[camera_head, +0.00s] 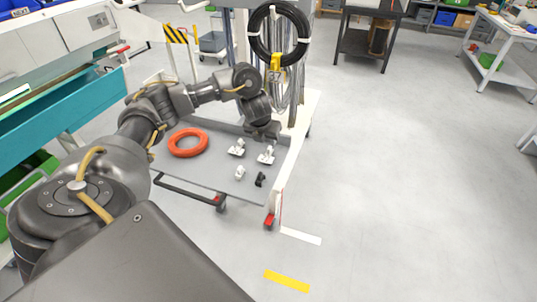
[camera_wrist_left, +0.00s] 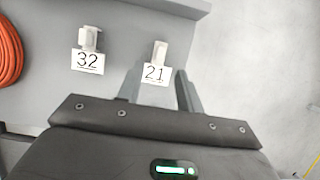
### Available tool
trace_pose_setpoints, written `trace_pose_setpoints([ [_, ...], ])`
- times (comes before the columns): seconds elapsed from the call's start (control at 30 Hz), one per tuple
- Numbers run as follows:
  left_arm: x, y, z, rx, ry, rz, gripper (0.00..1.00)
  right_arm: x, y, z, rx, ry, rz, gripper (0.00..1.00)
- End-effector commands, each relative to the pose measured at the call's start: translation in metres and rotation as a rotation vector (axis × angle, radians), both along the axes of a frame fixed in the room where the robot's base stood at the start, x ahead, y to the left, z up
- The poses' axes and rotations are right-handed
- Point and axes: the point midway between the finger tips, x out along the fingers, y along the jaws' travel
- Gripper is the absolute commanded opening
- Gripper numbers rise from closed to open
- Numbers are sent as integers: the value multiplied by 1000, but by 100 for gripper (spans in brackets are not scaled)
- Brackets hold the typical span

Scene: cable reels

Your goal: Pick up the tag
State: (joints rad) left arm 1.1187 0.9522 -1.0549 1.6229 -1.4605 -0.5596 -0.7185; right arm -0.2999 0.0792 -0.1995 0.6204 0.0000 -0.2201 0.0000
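Two white tags stand on the grey cart shelf (camera_head: 190,165). In the left wrist view, one is marked 32 (camera_wrist_left: 88,62) and the other 21 (camera_wrist_left: 155,73), each below a small pale holder. They appear to be the back pair in the head view, tag 32 (camera_head: 237,150) and tag 21 (camera_head: 266,156). My left gripper (camera_wrist_left: 160,80) is open and empty, its fingers to either side of tag 21 in the picture; I cannot tell how far above it they are. In the head view the left gripper (camera_head: 262,131) is over the shelf's back right part. My right gripper is not in view.
An orange cable coil (camera_head: 188,143) lies left of the tags. A small white piece (camera_head: 240,173) and a black piece (camera_head: 260,180) stand in front. A black cable coil (camera_head: 262,49) with a yellow tag (camera_head: 277,62) hangs behind.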

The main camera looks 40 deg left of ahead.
Motion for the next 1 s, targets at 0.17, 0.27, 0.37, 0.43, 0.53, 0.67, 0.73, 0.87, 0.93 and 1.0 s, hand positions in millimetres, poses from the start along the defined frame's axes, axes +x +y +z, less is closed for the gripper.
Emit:
trace_pose_setpoints([
  [0.17, 3, 2, -10, 0, 1, 1, 36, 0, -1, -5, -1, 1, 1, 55],
  [0.27, 4, 1, -11, -1, 1, 1, 36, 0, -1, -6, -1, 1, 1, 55],
  [0.37, 6, 2, -23, -2, 3, 2, 36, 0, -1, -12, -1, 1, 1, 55],
  [0.43, 8, 3, -31, -2, 5, 4, 36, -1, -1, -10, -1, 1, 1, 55],
  [0.53, 13, 5, -45, -1, 4, 4, 36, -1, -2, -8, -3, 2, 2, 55],
  [0.67, 18, 6, -56, -1, 2, 2, 36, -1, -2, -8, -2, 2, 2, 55],
  [0.73, 19, 7, -58, 1, 0, 1, 36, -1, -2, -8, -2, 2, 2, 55],
  [0.87, 20, 7, -58, 1, 0, 1, 36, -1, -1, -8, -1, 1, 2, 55],
  [0.93, 20, 7, -58, 0, 0, 1, 36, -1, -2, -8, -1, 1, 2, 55],
  [1.0, 20, 7, -58, 0, 0, 1, 27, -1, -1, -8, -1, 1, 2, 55],
])
